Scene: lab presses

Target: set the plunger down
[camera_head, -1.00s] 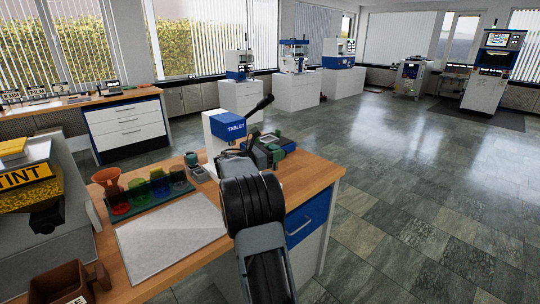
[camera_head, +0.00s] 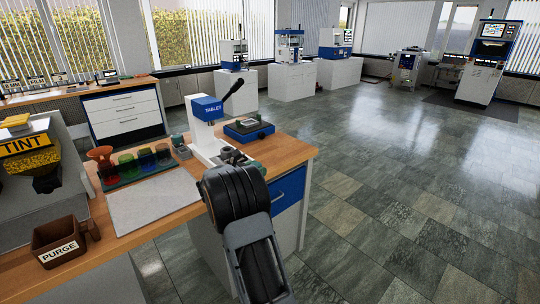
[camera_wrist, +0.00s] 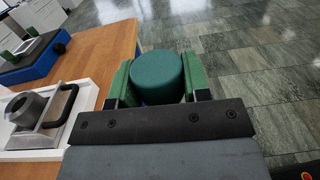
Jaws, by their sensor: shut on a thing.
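My gripper (camera_wrist: 157,82) is shut on a dark green round-topped piece, which looks like the plunger (camera_wrist: 157,76). Its green fingers press on the left and right sides of the piece. The lower part of the plunger is hidden behind the gripper body. In the wrist view it shows at the right edge of the wooden table (camera_wrist: 112,38), with floor beyond. In the head view my arm hides nearly all of the gripper and plunger. The blue-and-white tablet press (camera_head: 207,108) stands to the left, its black lever raised.
A blue tray (camera_head: 235,133) lies right of the press; it shows in the wrist view (camera_wrist: 40,68). Coloured cups, a pale mat (camera_head: 155,203) and a brown PURGE bin (camera_head: 52,236) are left.

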